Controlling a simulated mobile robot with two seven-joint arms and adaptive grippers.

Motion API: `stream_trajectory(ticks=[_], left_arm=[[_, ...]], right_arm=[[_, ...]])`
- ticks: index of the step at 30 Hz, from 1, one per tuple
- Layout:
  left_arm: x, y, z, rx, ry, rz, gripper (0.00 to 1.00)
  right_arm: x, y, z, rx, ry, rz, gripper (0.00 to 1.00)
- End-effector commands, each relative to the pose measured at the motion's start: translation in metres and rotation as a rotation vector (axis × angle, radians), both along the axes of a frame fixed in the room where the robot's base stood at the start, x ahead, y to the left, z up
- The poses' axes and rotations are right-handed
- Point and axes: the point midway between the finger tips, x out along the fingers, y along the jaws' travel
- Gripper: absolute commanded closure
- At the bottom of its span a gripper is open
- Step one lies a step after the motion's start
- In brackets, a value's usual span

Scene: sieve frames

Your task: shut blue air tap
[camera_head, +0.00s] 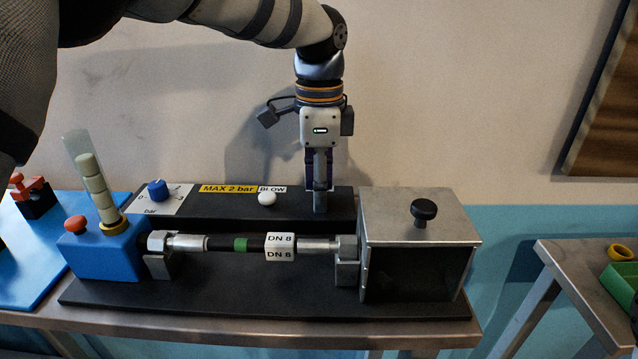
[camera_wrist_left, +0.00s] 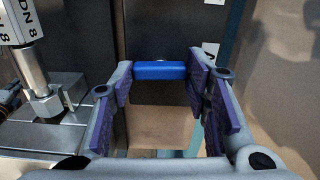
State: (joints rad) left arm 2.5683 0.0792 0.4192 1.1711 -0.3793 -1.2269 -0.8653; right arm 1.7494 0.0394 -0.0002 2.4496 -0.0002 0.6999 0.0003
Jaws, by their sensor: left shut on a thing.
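The blue air tap shows in the left wrist view as a short blue bar (camera_wrist_left: 159,70) between the purple-padded fingers. My left gripper (camera_head: 319,203) points straight down at the right part of the black panel (camera_head: 232,205), just left of the metal box. It is shut on the tap, with a finger at each end of the bar. In the head view the fingers hide the tap. The tap's mount and exact turn angle are not clear. My right gripper is in neither view.
A metal box (camera_head: 416,222) with a black knob stands right of the gripper. In front runs a hose (camera_head: 220,243) with DN 8 labels. A white button (camera_head: 267,198) and a blue dial (camera_head: 158,190) sit left. A blue block (camera_head: 105,252) holds a clear tube.

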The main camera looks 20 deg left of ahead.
Motion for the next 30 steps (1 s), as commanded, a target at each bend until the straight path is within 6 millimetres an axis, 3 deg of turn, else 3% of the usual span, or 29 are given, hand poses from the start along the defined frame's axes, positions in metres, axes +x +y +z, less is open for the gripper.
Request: stream_trajectory(ticks=[12, 30], left_arm=[[-0.001, 0.0, 0.003, 0.001, -0.002, 0.328, 0.85], [-0.001, 0.0, 0.0, 0.001, 0.001, 0.9, 0.85]], right_arm=[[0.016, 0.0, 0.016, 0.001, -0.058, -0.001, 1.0], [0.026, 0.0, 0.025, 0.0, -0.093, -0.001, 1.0]])
